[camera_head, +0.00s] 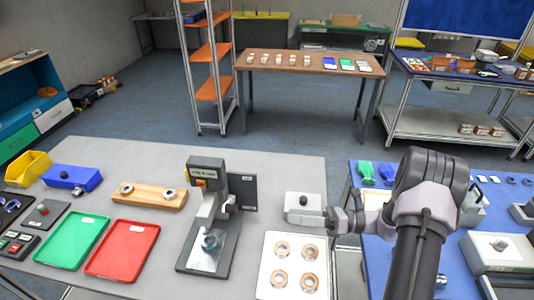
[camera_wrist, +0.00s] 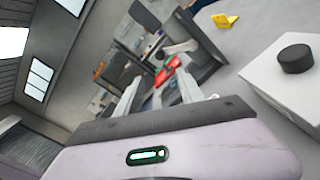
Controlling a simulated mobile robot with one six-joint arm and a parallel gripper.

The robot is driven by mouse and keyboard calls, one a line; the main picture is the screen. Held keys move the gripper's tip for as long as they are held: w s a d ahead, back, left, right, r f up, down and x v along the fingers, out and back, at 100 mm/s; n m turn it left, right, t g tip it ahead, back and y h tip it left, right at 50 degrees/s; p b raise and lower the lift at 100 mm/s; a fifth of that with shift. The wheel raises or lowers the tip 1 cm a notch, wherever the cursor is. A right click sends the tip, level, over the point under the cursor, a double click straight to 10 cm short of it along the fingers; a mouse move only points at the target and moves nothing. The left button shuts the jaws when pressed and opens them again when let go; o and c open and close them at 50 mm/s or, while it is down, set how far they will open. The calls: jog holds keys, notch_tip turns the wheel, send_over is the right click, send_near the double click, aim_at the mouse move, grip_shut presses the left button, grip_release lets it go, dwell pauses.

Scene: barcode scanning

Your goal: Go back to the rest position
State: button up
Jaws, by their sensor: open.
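My gripper (camera_head: 306,219) is at the end of my arm, pointing left over the grey table's right end. It is close to a white box with a black knob (camera_head: 303,201); I cannot tell from this view whether they touch. In the wrist view, my gripper (camera_wrist: 160,85) has its two pale fingers spread apart, with nothing held between them. The white box (camera_wrist: 290,85) stands to the right of the fingers there. A dark stand (camera_head: 208,215) is left of my gripper on the same table, and a red tray shows beyond the fingertips in the wrist view.
The grey table (camera_head: 250,150) also holds a green tray (camera_head: 72,240), a red tray (camera_head: 122,250), a wooden block (camera_head: 150,195), blue and yellow bins, and a white plate with ringed holes (camera_head: 292,265). A blue table (camera_head: 375,255) is at right. Open floor lies behind.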

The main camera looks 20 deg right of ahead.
jog(key=s+a+r+n+g+h+b, duration=0.5)
jog(key=s+a+r+n+g+h, duration=0.25)
jog(key=s+a+n, duration=0.4)
jog(key=s+r+n+t+h+b, duration=0.2)
jog(key=s+n+t+h+b, duration=0.2)
jog(key=s+n, duration=0.5)
jog(key=n+t+h, duration=0.2)
jog(key=n+h, duration=0.1)
jog(key=n, duration=0.2)
